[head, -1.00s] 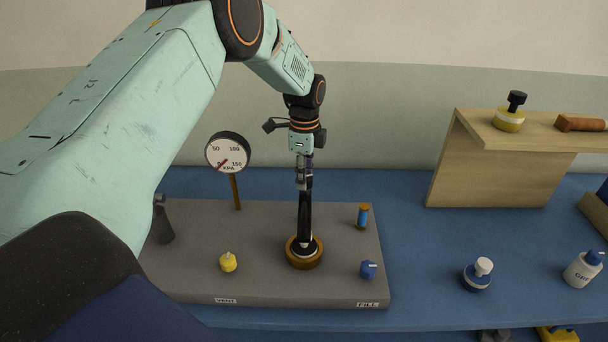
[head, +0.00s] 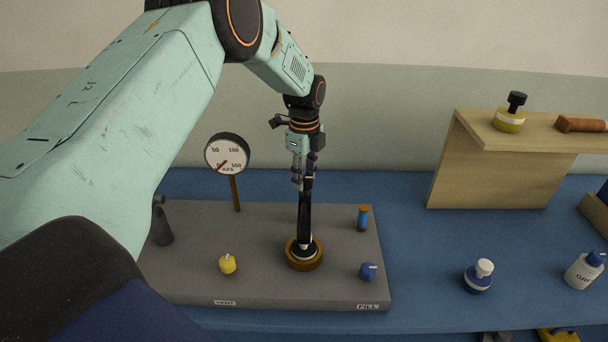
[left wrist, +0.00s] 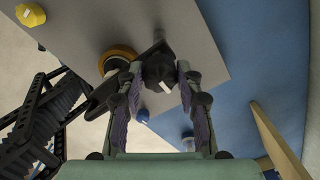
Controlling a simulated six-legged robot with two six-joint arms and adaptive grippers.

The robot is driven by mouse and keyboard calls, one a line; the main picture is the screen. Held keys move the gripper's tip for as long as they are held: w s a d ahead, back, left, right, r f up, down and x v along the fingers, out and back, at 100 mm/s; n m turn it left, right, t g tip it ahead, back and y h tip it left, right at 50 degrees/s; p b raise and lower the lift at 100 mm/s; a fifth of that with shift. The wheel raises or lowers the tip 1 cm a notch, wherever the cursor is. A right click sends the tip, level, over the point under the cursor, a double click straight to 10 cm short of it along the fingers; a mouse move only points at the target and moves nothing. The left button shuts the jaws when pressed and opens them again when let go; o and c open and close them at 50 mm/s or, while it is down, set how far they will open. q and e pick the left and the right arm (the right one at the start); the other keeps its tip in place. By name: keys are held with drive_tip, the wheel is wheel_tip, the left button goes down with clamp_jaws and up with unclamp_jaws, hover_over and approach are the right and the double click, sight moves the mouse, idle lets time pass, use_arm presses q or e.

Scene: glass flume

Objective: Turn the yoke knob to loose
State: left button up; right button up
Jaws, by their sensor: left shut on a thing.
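My left gripper (head: 303,178) points down over the grey bench plate (head: 200,285). In the left wrist view the left gripper (left wrist: 160,80) has a finger on either side of a black knob (left wrist: 158,70) with a white mark, and is shut on it; I take this as the yoke knob. Below it a black upright (head: 304,215) stands on a round brown-gold base (head: 304,262) on the plate. In the head view the knob is mostly hidden by the fingers. No loose or tight lettering is readable. My right gripper does not show.
A gauge (head: 227,153) on a post stands at the back left, its red needle low. A yellow knob (head: 228,264), a blue knob (head: 368,271) and a blue cylinder (head: 362,218) are on the plate. Bottles (head: 478,276) and a wooden shelf (head: 490,175) are at the right.

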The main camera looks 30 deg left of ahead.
sight(305, 178)
use_arm(q)
drive_tip(key=shift+d+f, duration=0.1)
drive_tip(key=o, duration=1.1)
drive_tip(key=shift+o, duration=0.2)
drive_tip(key=shift+r, duration=0.3)
wheel_tip(305, 178, up, 12)
drive_tip(key=shift+f, duration=0.25)
drive_tip(key=shift+s, duration=0.1)
